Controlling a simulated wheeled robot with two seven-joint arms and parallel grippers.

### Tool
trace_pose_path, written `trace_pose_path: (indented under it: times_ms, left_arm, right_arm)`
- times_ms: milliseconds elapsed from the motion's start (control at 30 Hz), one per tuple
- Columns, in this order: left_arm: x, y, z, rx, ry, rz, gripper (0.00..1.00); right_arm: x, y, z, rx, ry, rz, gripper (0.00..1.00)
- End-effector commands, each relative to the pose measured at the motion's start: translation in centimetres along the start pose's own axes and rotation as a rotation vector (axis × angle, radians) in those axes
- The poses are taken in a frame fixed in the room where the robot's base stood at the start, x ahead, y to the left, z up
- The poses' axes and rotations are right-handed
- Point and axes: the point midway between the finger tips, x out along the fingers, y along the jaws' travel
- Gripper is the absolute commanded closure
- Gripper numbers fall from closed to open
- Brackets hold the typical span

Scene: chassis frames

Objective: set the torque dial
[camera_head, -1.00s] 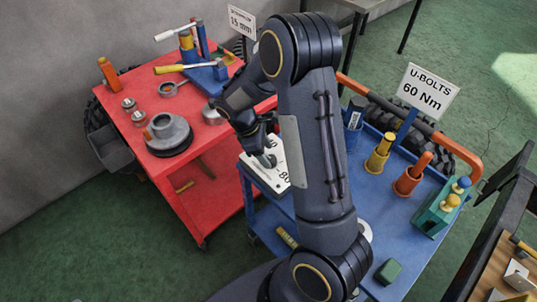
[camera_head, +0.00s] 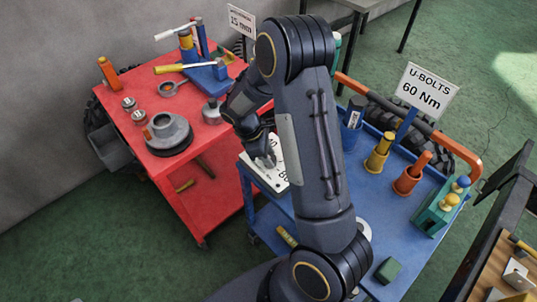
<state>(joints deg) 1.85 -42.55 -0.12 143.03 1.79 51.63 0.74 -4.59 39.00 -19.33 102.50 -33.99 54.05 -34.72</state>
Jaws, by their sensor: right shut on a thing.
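The torque dial's white plate (camera_head: 263,176) lies on the left edge of the blue cart (camera_head: 392,220). Part of an "80" shows on it; my right arm covers much of the rest. My right gripper (camera_head: 267,161) is down at the plate, shut on the dial's small grey knob or pointer, which is mostly hidden by the fingers. A white sign (camera_head: 427,91) on the blue cart reads "U-BOLTS 60 Nm". My left gripper is not in view.
A red cart (camera_head: 190,180) stands left, with a grey hub part (camera_head: 168,133), a yellow-handled hammer (camera_head: 185,67) and a sign (camera_head: 242,21). Orange (camera_head: 411,175) and yellow (camera_head: 379,153) cups, a green holder (camera_head: 441,207) and a green block (camera_head: 388,270) stand on the blue cart.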

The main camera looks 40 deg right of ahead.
Motion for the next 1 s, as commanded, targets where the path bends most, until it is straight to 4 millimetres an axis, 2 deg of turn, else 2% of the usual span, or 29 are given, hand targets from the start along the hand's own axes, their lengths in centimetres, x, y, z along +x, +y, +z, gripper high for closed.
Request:
trace_pose_path:
  times_ms: [367, 1000]
  left_arm:
    - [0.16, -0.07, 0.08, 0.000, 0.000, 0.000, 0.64]
    - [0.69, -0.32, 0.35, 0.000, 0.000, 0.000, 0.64]
  right_arm:
    - [0.05, 0.16, 0.00, 0.152, 0.000, -0.063, 0.86]
    - [0.08, 0.52, 0.16, 0.704, 0.001, -0.291, 0.86]
